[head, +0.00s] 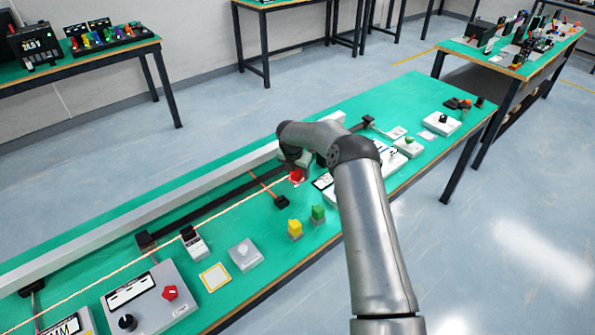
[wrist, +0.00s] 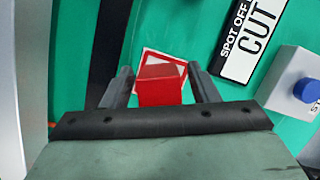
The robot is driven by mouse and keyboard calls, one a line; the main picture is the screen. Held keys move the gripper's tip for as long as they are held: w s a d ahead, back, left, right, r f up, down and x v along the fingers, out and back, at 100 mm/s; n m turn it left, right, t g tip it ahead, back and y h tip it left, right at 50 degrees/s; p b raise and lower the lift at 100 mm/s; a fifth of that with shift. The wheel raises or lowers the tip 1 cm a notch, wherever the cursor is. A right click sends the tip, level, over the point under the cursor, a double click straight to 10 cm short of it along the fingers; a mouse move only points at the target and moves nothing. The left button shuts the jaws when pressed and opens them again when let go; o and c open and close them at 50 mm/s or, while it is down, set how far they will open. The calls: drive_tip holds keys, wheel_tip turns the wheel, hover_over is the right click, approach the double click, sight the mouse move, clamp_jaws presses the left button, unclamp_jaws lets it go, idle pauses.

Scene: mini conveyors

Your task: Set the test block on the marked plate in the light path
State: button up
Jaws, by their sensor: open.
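A red block (wrist: 160,92) sits between the two fingers of my gripper (wrist: 159,82) in the wrist view. The fingers stand apart on either side of it, with a gap visible. Behind and under the block shows a white plate with a red border (wrist: 150,53); the block covers much of it, and I cannot tell whether its base rests on the plate. In the head view the red block (head: 297,176) shows beside my gripper (head: 301,165), which is partly hidden by my arm. A thin pale line runs along the bench to the block.
A yellow block (head: 295,228) and a green block (head: 318,213) stand in front. A yellow-bordered plate (head: 215,277) lies empty at left. A black-and-white sign (wrist: 252,40) and a blue-button box (wrist: 300,88) lie right of my gripper. A grey rail (head: 170,203) runs behind.

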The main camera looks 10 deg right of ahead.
drive_tip(key=shift+r, duration=0.55)
drive_tip(key=s+a+r+m+b, duration=0.1)
drive_tip(key=s+a+r+m, duration=0.15)
drive_tip(key=s+r, duration=0.5)
drive_tip(key=s+a+r+m, duration=0.1)
drive_tip(key=s+r+m, duration=0.3)
drive_tip(key=r, duration=0.7)
drive_tip(key=s+d+r+m+g+y, duration=0.2)
drive_tip(key=s+m, duration=1.9)
drive_tip(key=s, duration=1.8)
drive_tip(key=shift+s+d+m, duration=0.2)
drive_tip(key=shift+m, duration=0.15)
